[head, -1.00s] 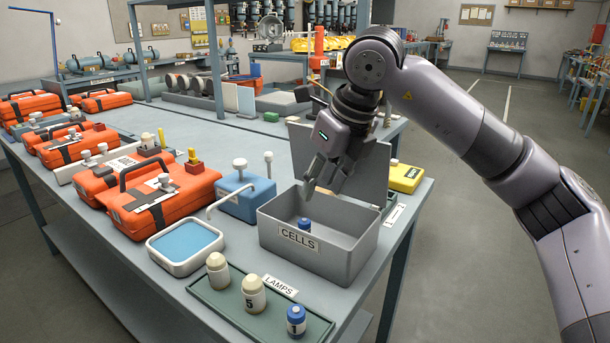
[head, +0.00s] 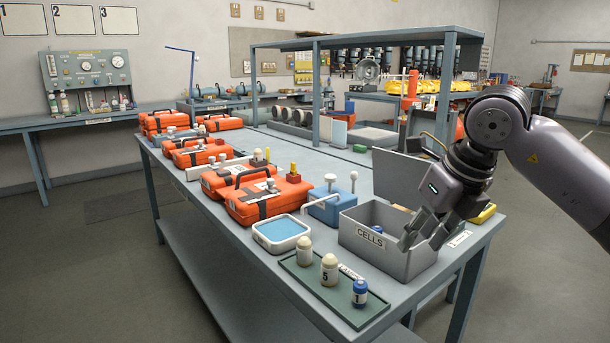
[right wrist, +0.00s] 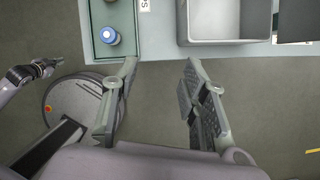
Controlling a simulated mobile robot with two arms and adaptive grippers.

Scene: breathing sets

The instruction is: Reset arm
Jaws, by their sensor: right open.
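My right gripper (head: 425,238) is open and empty. In the head view it overlaps the right front of the grey CELLS bin (head: 362,252). In the right wrist view its spread fingers (right wrist: 160,80) are over the floor, just off the bench's front edge, with the bin (right wrist: 225,42) beyond. My left gripper (right wrist: 46,67) shows small at the left of the right wrist view; its jaws are too small to judge. A blue cell (head: 377,229) stands inside the bin. The green LAMPS tray (head: 312,283) holds two cream bottles and a blue-topped cell (head: 360,291).
A blue-padded tray (head: 281,230), a blue box (head: 329,207) and several orange cases (head: 266,200) stand on the bench left of the bin. A shelf frame (head: 316,90) rises behind. Floor is open in front of the bench.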

